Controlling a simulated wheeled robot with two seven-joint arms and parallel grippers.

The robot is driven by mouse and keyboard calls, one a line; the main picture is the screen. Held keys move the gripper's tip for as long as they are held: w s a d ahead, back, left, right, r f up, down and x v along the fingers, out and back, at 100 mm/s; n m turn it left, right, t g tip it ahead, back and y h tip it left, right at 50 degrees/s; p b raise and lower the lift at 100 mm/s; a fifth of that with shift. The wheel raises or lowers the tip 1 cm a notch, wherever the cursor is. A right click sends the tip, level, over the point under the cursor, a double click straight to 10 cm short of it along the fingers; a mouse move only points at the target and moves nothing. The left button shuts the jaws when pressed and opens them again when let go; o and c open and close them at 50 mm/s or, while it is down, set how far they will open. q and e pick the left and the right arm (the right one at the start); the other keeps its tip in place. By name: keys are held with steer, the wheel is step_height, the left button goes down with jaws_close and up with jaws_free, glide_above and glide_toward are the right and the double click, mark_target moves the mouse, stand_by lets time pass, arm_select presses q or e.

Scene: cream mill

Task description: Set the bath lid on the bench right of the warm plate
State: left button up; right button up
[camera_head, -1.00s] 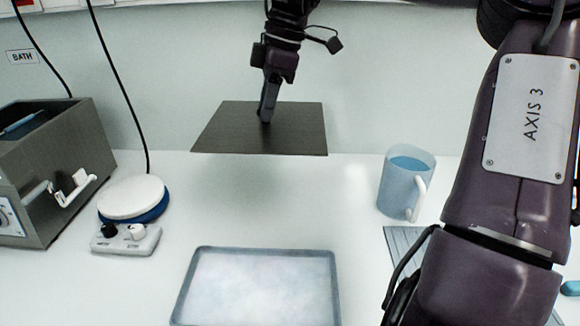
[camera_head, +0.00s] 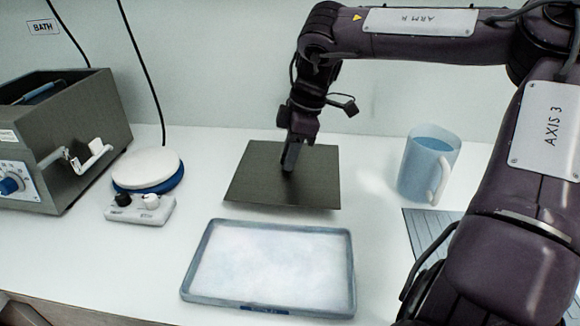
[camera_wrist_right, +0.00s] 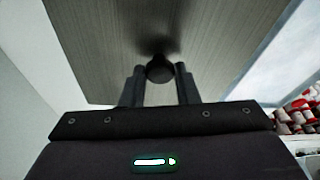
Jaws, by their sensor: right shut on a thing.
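The bath lid is a flat, dark grey square plate (camera_head: 252,180) with a small dark knob (camera_wrist_right: 160,68) on top. My right gripper (camera_head: 290,164) points down from above and is shut on the knob; its two fingers (camera_wrist_right: 160,80) show on either side of it in the wrist view. The lid is roughly level over the bench, right of the white-topped, blue-edged warm plate (camera_head: 148,167); I cannot tell whether it touches the bench. The open grey bath (camera_head: 75,130) stands at the far left. My left gripper is not in view.
A blue-rimmed tray (camera_head: 348,262) lies just in front of the lid. A blue mug (camera_head: 418,168) stands to the right, with a ribbed grey mat (camera_head: 428,230) in front of it. Red-and-white items (camera_wrist_right: 302,115) show at the wrist view's right edge.

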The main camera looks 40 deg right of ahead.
step_height(320, 180, down, 3)
steer(key=shift+r, duration=0.1)
steer(key=shift+f, duration=0.45)
steer(key=o, duration=0.9)
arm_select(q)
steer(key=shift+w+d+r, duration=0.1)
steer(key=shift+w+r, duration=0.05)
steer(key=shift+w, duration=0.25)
